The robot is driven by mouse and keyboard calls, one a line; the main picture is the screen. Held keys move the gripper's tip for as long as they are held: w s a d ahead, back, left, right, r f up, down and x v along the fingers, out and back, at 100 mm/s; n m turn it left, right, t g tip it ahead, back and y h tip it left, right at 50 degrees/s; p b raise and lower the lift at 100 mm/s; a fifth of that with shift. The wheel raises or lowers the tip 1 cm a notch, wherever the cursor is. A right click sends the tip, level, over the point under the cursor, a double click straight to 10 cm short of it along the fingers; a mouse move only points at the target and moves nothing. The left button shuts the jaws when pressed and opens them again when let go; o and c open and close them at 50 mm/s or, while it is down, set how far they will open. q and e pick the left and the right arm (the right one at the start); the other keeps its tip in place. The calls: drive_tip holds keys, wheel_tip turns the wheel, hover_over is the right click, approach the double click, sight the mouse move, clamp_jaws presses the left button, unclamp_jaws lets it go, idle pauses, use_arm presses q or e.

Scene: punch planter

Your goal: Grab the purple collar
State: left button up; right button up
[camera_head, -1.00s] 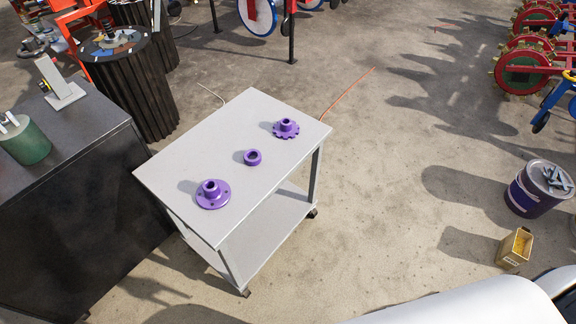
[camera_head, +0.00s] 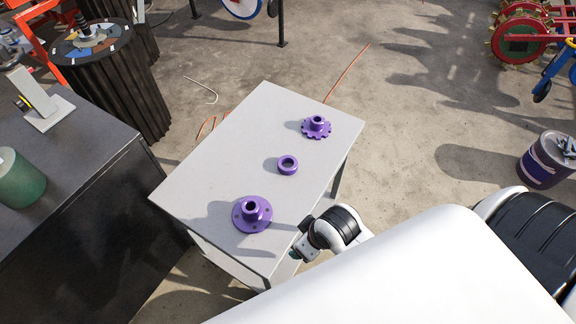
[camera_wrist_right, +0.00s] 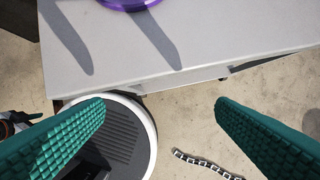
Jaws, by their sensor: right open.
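The purple collar (camera_head: 287,165) is a short plain ring with a hole, lying flat near the middle of the grey cart top (camera_head: 225,155). A purple flanged hub (camera_head: 252,214) sits nearer the front of the cart, and a purple toothed sprocket (camera_head: 316,127) sits toward the back right. My right gripper shows in the right wrist view (camera_wrist_right: 160,125) as two green ridged fingers, wide apart with nothing between them, beside the cart's edge. In the head view, my right wrist is just off the cart's right front edge. My left gripper is not in view.
A dark cabinet (camera_head: 75,190) with a green cylinder (camera_head: 18,178) stands left of the cart. A dark ribbed drum (camera_head: 115,90) is behind it. A purple bucket (camera_head: 546,160) stands at far right.

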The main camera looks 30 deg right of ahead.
drive_tip(key=w+a+r+n, duration=0.1)
drive_tip(key=n, duration=0.1)
drive_tip(key=w+a+r+n+y, duration=0.1)
drive_tip(key=w+a+n, duration=0.1)
drive_tip(key=w+a+r+n, duration=0.1)
drive_tip(key=w, duration=0.1)
drive_tip(key=shift+w+a+r+n, duration=0.1)
drive_tip(key=shift+w+a+n, duration=0.05)
drive_tip(key=shift+a+n, duration=0.2)
drive_tip(key=w+n, duration=0.2)
drive_tip(key=w+n+g, duration=0.1)
drive_tip(key=w+n, duration=0.1)
drive_tip(key=w+a+n, duration=0.1)
drive_tip(key=w+n, duration=0.1)
drive_tip(key=shift+r+n, duration=0.1)
drive_tip(key=shift+n, duration=0.25)
drive_tip(key=w+d+r+n+g, duration=0.2)
drive_tip(key=w+d+n, duration=0.3)
drive_tip(key=w, duration=0.2)
drive_tip(key=n+h, duration=0.2)
drive_tip(key=n, duration=0.1)
approach(288, 167)
wheel_tip(288, 167, down, 6)
drive_tip(key=shift+w+f, duration=0.1)
drive_tip(key=shift+w, duration=0.05)
drive_tip(key=c, duration=1.3)
